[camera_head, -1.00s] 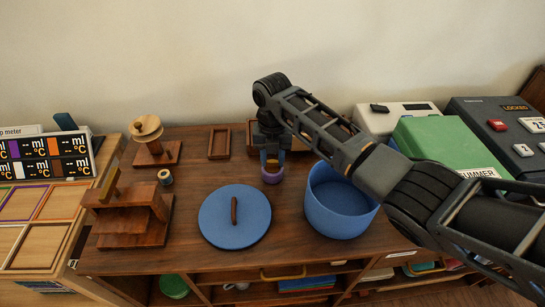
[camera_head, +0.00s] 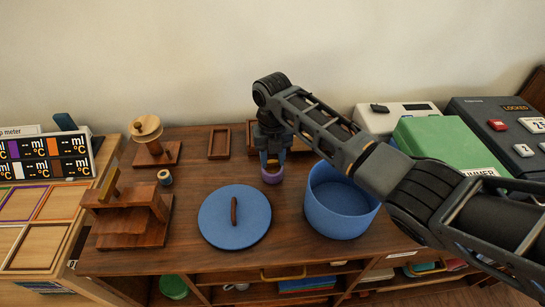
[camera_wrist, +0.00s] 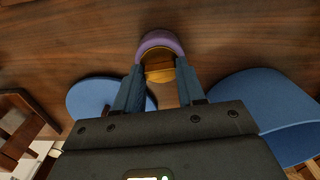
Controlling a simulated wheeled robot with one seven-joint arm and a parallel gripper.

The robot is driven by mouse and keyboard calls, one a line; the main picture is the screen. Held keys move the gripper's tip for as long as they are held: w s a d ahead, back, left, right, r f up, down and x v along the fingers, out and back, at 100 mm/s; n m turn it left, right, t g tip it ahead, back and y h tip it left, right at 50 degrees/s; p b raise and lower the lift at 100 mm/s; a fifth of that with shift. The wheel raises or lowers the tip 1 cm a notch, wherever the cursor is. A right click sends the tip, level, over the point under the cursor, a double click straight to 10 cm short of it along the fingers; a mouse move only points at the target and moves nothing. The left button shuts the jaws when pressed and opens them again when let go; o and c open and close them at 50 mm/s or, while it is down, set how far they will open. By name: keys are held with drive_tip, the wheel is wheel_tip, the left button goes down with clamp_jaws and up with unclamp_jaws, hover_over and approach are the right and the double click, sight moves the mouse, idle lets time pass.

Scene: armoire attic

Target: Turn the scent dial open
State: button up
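A small round purple piece with a gold-yellow top, which looks like the scent dial (camera_head: 272,176), stands on the brown wooden cabinet top, left of the blue pot. It also shows at the top middle of the wrist view (camera_wrist: 160,40). My gripper (camera_head: 272,160) points down over it. In the wrist view my two blue fingers (camera_wrist: 160,74) lie on either side of the gold part, with no clear gap at the tips. They look shut on it. The fingers partly hide the dial, and no marking for its setting can be read.
The open blue pot (camera_head: 338,205) stands close on the right, and its blue lid (camera_head: 234,217) lies to the left. A wooden stand (camera_head: 130,222), a spool (camera_head: 165,177) and a small tray (camera_head: 219,143) are further left. A green box (camera_head: 450,145) stands right.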

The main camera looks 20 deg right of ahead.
sight(273, 161)
drive_tip(key=o, duration=0.4)
drive_tip(key=shift+r, duration=0.1)
wheel_tip(273, 161, up, 8)
drive_tip(key=shift+f+b, duration=0.2)
drive_tip(key=shift+b, duration=0.1)
idle(0.4)
